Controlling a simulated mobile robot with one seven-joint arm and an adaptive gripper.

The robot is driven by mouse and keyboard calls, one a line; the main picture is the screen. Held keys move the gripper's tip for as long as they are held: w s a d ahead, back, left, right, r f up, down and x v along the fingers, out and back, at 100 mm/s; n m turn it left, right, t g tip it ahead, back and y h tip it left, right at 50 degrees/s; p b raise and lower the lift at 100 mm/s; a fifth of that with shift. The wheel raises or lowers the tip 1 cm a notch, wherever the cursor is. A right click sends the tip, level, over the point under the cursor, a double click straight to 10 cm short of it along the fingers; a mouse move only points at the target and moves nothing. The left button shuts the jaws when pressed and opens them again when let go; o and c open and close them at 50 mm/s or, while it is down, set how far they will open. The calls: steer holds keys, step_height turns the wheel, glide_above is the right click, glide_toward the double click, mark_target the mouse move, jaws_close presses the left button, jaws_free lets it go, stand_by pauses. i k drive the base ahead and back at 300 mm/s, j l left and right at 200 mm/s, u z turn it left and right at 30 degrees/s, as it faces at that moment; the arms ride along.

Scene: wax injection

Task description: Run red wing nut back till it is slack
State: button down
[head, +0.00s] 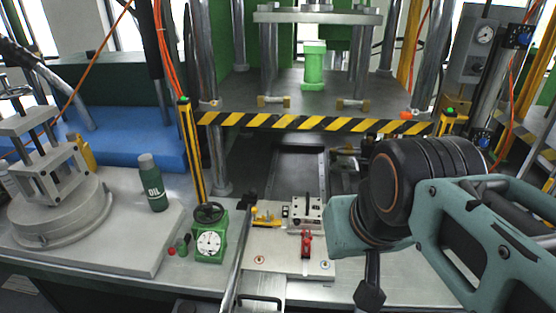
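A small red part (306,243), which looks like the red wing nut, stands upright on a light metal fixture plate (285,266) at the centre front of the bench. Its wings and thread are too small to make out. A silver block with holes (305,212) sits right behind it. My gripper (370,294) seems to be the dark part hanging below my teal and black arm at the lower right. It is to the right of the red part and apart from it. Its fingers cannot be made out.
A green dial gauge (209,234) and a green oil bottle (153,183) stand left of the plate. A grey round-based fixture (60,205) is at far left. A yellow-black striped bar (315,122) crosses behind, below a press with a green cylinder (314,66).

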mark_target(302, 234)
steer(key=k+l+u, duration=0.15)
steer(key=k+l, duration=0.1)
steer(key=k, duration=0.55)
